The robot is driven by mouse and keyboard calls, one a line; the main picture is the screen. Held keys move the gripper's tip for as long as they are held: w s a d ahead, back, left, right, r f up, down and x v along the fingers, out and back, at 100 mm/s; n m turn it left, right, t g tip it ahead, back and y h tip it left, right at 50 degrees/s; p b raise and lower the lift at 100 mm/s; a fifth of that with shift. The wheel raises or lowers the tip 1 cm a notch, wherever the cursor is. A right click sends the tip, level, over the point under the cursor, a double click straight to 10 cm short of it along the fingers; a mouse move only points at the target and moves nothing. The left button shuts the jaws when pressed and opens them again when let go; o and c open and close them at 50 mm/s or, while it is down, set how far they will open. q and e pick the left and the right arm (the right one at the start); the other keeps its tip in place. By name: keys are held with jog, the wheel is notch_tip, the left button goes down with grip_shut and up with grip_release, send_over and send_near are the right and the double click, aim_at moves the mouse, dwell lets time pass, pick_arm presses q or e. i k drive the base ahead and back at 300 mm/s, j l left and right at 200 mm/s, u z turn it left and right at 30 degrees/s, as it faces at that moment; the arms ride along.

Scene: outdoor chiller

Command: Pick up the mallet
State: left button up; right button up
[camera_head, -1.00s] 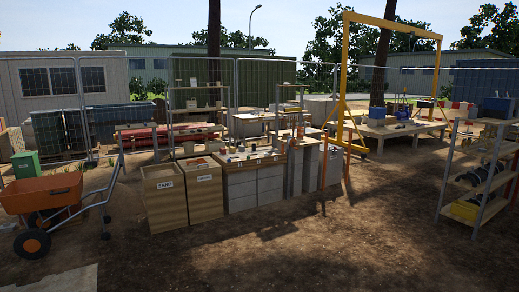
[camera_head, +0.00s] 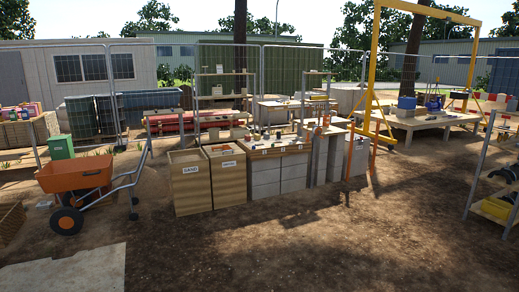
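I cannot make out the mallet; the small items on the work surfaces are too small to tell apart. Several small items lie on the grey block bench (camera_head: 280,170) in the middle of the camera_head view. Neither of my grippers shows in the view.
An orange wheelbarrow (camera_head: 75,177) stands at the left. Two wooden bins (camera_head: 191,184) adjoin the bench. A yellow gantry frame (camera_head: 374,75) rises behind its right end. A metal shelf (camera_head: 490,205) is at the right edge. The dirt ground (camera_head: 330,240) in front is open.

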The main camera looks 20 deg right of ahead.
aim_at(278, 134)
jog(key=i+l+z, duration=0.6)
jog(key=i, duration=0.65)
jog(key=i+j+z, duration=0.1)
jog(key=i+z, duration=0.2)
jog(key=i, duration=4.55)
